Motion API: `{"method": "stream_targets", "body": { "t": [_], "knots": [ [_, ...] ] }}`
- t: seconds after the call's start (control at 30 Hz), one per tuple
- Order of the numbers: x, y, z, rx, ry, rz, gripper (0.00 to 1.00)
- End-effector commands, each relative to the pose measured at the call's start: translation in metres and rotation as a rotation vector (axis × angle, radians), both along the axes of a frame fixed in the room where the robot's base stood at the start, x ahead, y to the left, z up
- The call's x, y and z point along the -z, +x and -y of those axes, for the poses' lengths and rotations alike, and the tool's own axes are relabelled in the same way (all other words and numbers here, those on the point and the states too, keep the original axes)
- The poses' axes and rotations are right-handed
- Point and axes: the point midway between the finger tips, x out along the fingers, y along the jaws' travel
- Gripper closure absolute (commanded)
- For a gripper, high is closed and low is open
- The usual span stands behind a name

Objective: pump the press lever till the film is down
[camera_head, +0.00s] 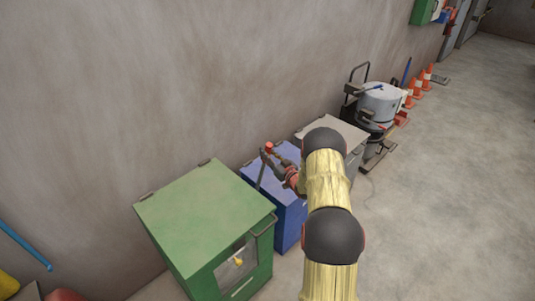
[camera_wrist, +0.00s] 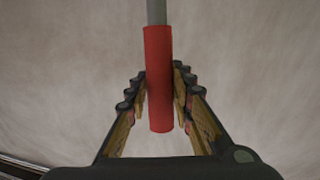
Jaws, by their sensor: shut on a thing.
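The press lever shows in the wrist view as a grey rod ending in a red grip (camera_wrist: 159,75). My gripper (camera_wrist: 160,90) has one finger on each side of the red grip and is shut on it. In the head view the lever's red end (camera_head: 269,147) stands above the blue cabinet (camera_head: 289,213), with my gripper (camera_head: 276,160) at it. My own arm hides part of the blue cabinet. The film cannot be made out in either view.
A green cabinet (camera_head: 190,205) with a window and a handle stands in front of the blue one. A grey-topped cabinet (camera_head: 350,131) and a grey drum (camera_head: 380,103) stand beyond. Orange cones (camera_head: 419,88) line the wall. The floor at right is clear.

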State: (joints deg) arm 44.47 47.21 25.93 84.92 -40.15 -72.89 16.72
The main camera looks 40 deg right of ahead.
Motion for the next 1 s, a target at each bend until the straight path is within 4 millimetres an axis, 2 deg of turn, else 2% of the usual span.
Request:
{"method": "stream_targets", "body": {
  "t": [0.3, 0.77, 1.0],
  "knots": [
    [0.000, 0.000, 0.000, 0.000, 0.000, 0.000, 1.00],
    [0.000, 0.000, 0.001, 0.000, 0.000, 0.001, 1.00],
    [0.006, -0.001, 0.010, 0.002, 0.000, 0.024, 1.00]
  ]
}}
